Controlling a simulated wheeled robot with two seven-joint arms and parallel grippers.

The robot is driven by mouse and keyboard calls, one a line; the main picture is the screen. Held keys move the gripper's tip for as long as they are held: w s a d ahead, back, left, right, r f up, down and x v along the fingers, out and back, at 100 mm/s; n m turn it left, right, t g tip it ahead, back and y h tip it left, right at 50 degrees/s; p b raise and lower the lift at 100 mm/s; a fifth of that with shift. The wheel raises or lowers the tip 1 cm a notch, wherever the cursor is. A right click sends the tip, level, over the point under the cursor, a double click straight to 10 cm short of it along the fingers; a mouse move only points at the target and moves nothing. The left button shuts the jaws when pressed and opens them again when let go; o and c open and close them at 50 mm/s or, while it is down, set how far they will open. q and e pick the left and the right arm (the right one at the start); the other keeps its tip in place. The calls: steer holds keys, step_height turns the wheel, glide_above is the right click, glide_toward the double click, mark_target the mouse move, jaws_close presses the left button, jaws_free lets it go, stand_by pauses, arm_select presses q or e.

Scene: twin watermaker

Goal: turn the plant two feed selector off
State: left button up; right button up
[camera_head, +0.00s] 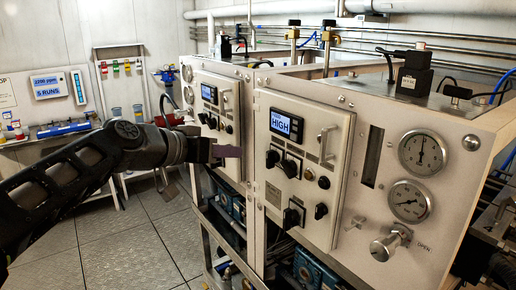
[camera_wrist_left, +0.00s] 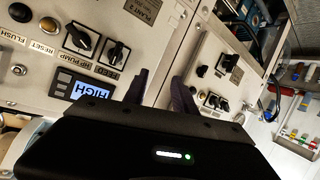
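The near panel (camera_head: 335,123) has a lit HIGH display (camera_head: 281,123) and two black selectors below it. In the left wrist view their labels read FEED and HP PUMP. The FEED selector (camera_wrist_left: 116,53) is the left one (camera_head: 272,158) in the head view; the HP PUMP selector (camera_wrist_left: 80,39) is beside it (camera_head: 290,168). The far panel (camera_head: 230,100) has a similar pair (camera_wrist_left: 215,102). My left gripper (camera_head: 228,151) (camera_wrist_left: 160,77) is open and empty, before the panels, touching no selector. My right gripper is out of view.
A handle (camera_head: 326,143), lower knobs (camera_head: 292,217) and pressure gauges (camera_head: 422,153) stick out from the near unit. A shelf with bottles (camera_head: 122,68) stands at the back. The tiled floor (camera_head: 130,250) left of the units is clear.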

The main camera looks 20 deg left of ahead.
mark_target(267, 153)
arm_select(q)
steer(key=s+d+r+m+g+h, duration=0.2)
steer(key=s+d+r+m+h, duration=0.1)
steer(key=s+d+m, duration=0.1)
steer(key=shift+s+r+m, duration=0.25)
steer(key=shift+m, duration=0.65)
steer(key=shift+w+d, duration=0.1)
steer(key=shift+p+x, duration=1.15)
steer(key=shift+x, duration=2.8)
steer(key=shift+f, duration=0.1)
steer(key=shift+s, duration=0.2)
jaws_close()
